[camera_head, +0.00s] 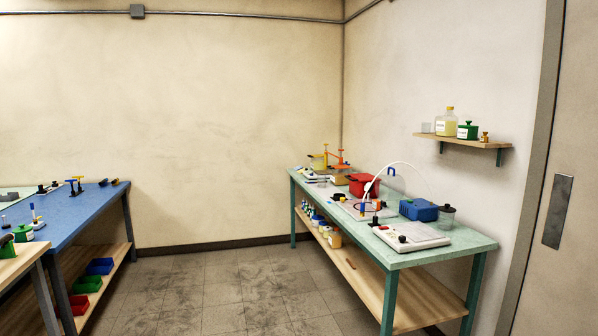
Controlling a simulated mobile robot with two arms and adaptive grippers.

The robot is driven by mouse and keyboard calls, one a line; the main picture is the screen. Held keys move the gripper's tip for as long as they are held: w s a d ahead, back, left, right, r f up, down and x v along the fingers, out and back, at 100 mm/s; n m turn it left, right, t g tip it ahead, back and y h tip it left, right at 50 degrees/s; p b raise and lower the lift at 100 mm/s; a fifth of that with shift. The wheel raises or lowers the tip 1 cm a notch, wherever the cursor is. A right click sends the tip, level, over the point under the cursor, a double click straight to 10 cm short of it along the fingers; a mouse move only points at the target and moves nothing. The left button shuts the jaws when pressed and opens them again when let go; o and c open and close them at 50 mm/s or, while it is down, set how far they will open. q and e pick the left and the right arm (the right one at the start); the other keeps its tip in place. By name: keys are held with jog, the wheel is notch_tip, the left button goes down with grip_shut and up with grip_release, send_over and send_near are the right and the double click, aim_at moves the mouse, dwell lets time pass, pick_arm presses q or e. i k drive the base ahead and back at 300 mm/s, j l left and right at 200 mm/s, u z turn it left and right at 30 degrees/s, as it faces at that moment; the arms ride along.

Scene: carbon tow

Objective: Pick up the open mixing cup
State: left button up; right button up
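I cannot tell for sure which vessel is the open mixing cup. A small clear cup (427,127) stands at the left end of the wall shelf and looks lidless. A smoky grey pot (446,215) with a dark top stands at the right back of the green table (464,243). Small containers near the pumps at the table's far end are too small to make out. Neither of my grippers is in view.
The wall shelf (484,143) holds bottles. The green table also holds a red pot (363,185), a blue box (418,210), a white hotplate-like device (411,236) and a looping hose. A blue table (80,212) stands left. The floor (215,290) between is clear.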

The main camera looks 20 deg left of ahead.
aim_at(321, 178)
jog(key=i+j+u, duration=0.6)
jog(key=i+u, duration=0.15)
jog(key=i, duration=0.25)
jog(key=i+j+u, duration=0.1)
jog(key=i+u, duration=0.3)
jog(key=i, duration=1.85)
jog(key=j+u, duration=0.05)
jog(key=j, duration=0.05)
